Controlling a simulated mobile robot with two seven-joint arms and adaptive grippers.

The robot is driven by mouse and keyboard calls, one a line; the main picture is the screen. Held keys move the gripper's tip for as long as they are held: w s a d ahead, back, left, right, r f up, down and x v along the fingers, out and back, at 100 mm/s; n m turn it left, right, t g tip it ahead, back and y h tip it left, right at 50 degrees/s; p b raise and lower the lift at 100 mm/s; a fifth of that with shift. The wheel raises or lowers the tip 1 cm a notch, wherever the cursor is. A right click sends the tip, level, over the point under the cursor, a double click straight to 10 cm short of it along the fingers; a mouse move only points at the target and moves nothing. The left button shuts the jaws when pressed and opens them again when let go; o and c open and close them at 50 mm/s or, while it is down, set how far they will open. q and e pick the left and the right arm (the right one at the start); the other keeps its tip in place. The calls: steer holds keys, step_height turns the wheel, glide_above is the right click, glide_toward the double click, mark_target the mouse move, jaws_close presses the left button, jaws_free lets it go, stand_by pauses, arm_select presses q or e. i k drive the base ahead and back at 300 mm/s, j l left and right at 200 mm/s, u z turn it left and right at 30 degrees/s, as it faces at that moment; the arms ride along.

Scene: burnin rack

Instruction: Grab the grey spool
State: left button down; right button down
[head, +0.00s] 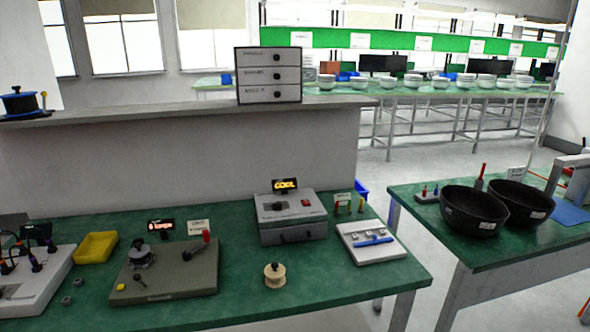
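A small grey spool-like part (141,257) sits upright on the left side of a dark grey fixture plate (165,283) on the green bench. It is the only grey spool shape I make out, and its details are small. A cream spool (274,279) with a dark knob on top stands alone on the bench to the right of the plate. Neither of my grippers shows in the head view.
The green bench (330,290) also holds a yellow tray (95,247), a grey box unit (291,219), a white pad (371,241) and a white device (35,285). A red-knobbed lever (205,240) rises from the plate. Black bowls (473,212) stand on the right bench.

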mark_target(140, 254)
steer(key=z, duration=0.2)
steer(key=j+z, duration=0.4)
steer(key=k+j+z, duration=0.15)
steer(key=j+z, duration=0.2)
steer(key=k+j+z, duration=0.1)
steer(key=j, duration=0.2)
steer(key=k+j, duration=0.15)
steer(key=j, duration=0.2)
steer(key=k+j+z, duration=0.15)
steer(key=j, duration=0.15)
